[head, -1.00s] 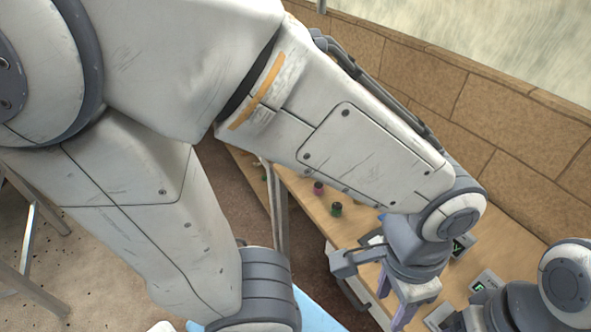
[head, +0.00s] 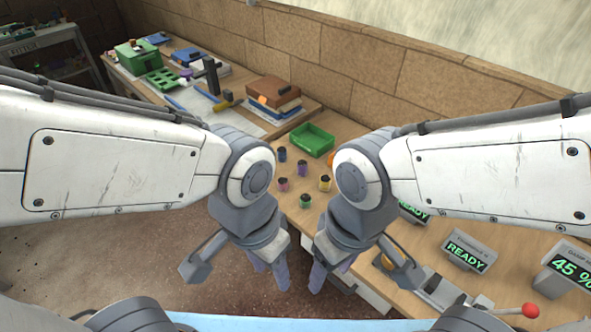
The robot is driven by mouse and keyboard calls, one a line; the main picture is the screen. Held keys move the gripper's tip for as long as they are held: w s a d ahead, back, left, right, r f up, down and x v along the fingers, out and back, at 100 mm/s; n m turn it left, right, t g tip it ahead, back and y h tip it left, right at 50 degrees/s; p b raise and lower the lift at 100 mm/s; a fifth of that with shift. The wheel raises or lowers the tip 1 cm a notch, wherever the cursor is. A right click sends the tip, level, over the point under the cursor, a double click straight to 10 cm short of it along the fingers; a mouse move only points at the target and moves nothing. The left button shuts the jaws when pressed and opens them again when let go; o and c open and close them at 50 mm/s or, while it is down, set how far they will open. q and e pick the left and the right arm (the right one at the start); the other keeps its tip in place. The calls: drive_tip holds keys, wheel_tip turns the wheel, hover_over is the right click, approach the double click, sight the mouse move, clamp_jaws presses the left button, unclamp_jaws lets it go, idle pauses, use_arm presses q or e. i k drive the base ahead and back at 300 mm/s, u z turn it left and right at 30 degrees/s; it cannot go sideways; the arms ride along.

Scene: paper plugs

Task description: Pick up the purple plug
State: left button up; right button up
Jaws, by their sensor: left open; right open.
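The purple plug (head: 302,168) stands upright on the wooden table (head: 365,128) in the head view, among several other small plugs. A blue-violet plug (head: 282,154) stands behind it to the left, and the two colours look close. My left gripper (head: 268,268) is open and empty, with its fingers pointing down in front of the table edge. My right gripper (head: 331,270) is open and empty, just right of the left one. Both grippers are well apart from the purple plug.
Pink (head: 283,185), yellow (head: 325,183) and green (head: 305,201) plugs stand close by. A green tray (head: 312,138) lies behind them. Brown and blue books (head: 273,92) are at the back. Devices reading READY (head: 466,254) and a red-knobbed lever (head: 530,310) are at right.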

sight(302, 165)
drive_tip(key=u, duration=0.55)
drive_tip(key=k, duration=0.65)
drive_tip(key=u, duration=1.2)
drive_tip(key=i, duration=1.3)
drive_tip(key=z, duration=0.8)
drive_tip(key=i, duration=0.6)
drive_tip(key=z, duration=0.7)
